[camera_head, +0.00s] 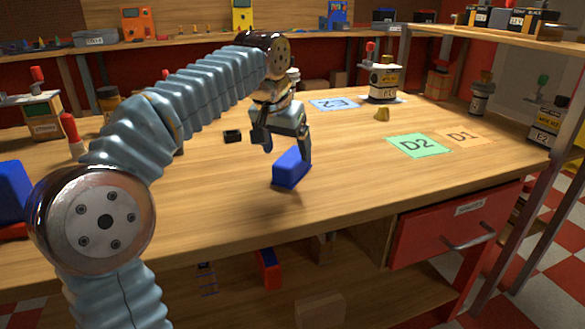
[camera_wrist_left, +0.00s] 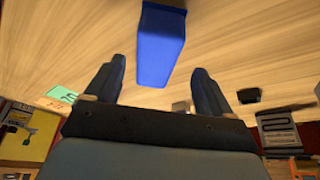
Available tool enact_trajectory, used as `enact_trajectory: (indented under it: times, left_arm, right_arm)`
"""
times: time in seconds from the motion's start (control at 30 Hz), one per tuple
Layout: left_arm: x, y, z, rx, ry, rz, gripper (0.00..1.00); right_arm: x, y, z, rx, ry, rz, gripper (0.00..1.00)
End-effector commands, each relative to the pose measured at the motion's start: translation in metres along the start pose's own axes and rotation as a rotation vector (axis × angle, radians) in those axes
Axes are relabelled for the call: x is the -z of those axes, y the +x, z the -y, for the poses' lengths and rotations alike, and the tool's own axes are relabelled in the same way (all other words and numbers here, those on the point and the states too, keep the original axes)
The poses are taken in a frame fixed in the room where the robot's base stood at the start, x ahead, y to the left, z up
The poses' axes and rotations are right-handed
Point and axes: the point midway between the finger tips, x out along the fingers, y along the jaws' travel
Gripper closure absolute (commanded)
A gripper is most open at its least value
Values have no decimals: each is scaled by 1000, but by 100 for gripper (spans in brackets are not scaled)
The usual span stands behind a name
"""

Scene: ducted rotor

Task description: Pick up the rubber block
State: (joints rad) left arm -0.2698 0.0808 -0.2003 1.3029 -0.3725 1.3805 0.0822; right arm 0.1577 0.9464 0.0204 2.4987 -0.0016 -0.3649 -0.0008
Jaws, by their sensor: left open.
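A blue block (camera_head: 291,168), which I take to be the rubber block, lies on the wooden workbench (camera_head: 380,180) near its front edge. My left gripper (camera_head: 284,148) hangs just above it, pointing down. Its two fingers are apart and hold nothing. In the left wrist view the blue block (camera_wrist_left: 160,45) shows ahead of the fingers (camera_wrist_left: 158,72), with its near end in the gap between them. I cannot tell whether the fingertips reach down past its top. My right gripper is not in view.
A small black part (camera_head: 232,136) lies behind the gripper. A green D2 card (camera_head: 418,146), an orange D1 card (camera_head: 461,137) and a yellow piece (camera_head: 382,114) lie to the right. A red bottle (camera_head: 71,131) stands left. The bench right of the block is clear.

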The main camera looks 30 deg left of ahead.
Motion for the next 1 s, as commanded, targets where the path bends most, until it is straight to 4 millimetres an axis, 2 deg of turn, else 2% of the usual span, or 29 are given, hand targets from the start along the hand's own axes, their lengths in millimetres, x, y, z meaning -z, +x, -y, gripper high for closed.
enact_trajectory:
  times: [0.3,0.4,1.0]
  left_arm:
    - [4,45,-5,0,0,3,17]
    - [5,52,-5,0,0,2,17]
    - [4,56,-4,0,0,1,17]
  right_arm:
    - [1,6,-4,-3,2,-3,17]
    - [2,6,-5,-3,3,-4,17]
    - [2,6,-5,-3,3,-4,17]
